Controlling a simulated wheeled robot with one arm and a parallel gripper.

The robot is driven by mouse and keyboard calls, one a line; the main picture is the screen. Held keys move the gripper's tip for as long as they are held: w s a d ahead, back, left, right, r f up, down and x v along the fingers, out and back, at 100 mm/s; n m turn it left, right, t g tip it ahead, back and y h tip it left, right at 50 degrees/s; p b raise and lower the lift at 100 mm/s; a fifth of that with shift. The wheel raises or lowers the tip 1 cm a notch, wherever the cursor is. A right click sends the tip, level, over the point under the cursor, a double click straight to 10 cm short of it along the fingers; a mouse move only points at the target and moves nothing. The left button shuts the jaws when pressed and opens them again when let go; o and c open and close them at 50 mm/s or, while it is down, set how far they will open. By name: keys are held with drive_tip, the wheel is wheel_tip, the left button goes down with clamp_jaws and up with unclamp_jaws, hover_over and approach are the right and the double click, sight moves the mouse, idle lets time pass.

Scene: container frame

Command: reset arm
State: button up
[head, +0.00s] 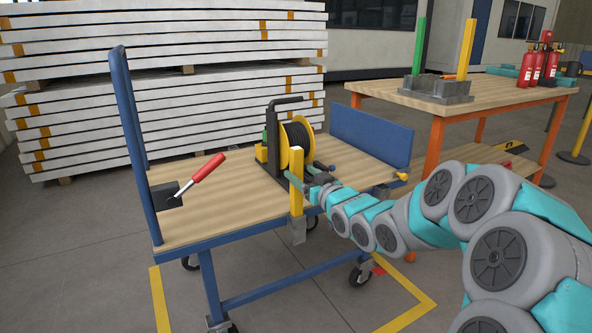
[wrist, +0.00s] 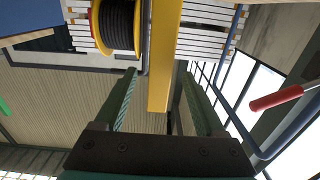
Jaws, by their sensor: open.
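My gripper (head: 308,187) is at the near edge of the blue cart, beside an upright yellow post (head: 296,165) with a grey lower end. In the wrist view my gripper (wrist: 158,75) has its two fingers spread wide. The yellow post (wrist: 164,50) shows in the gap between them, with clear space on either side. My arm reaches in from the right of the head view.
A cable reel (head: 298,138) stands on the cart (head: 230,222) just behind my gripper. A red-handled tool (head: 207,168) leans from a black block at left. An orange-legged table (head: 485,112) at right holds a grey fixture and red extinguishers (head: 527,68). White panels (head: 170,85) are stacked behind.

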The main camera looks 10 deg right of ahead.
drive_tip(key=shift+s+d+r, duration=0.1)
drive_tip(key=shift+s+d, duration=0.1)
drive_tip(key=shift+s, duration=0.4)
drive_tip(key=shift+s+a+f+g+h, duration=0.1)
drive_tip(key=shift+s+f+g+h, duration=0.2)
drive_tip(key=shift+f+g, duration=0.1)
drive_tip(key=s+d+f+m+g+h, duration=0.1)
drive_tip(key=s+f+g+h, duration=0.2)
drive_tip(key=s, duration=0.4)
drive_tip(key=s+f+g+p, duration=0.1)
drive_tip(key=s+f+g, duration=0.25)
drive_tip(key=s, duration=0.35)
drive_tip(key=s+d+f+m+g+h, duration=0.1)
drive_tip(key=s+f+g+h, duration=0.2)
drive_tip(key=s, duration=0.4)
drive_tip(key=s+a+f+m+g+y+p, duration=0.1)
drive_tip(key=s+g, duration=0.7)
drive_tip(key=s, duration=2)
drive_tip(key=shift+s+a+f+m+g, duration=0.35)
drive_tip(key=shift+a+f, duration=0.15)
drive_tip(key=shift+a, duration=0.65)
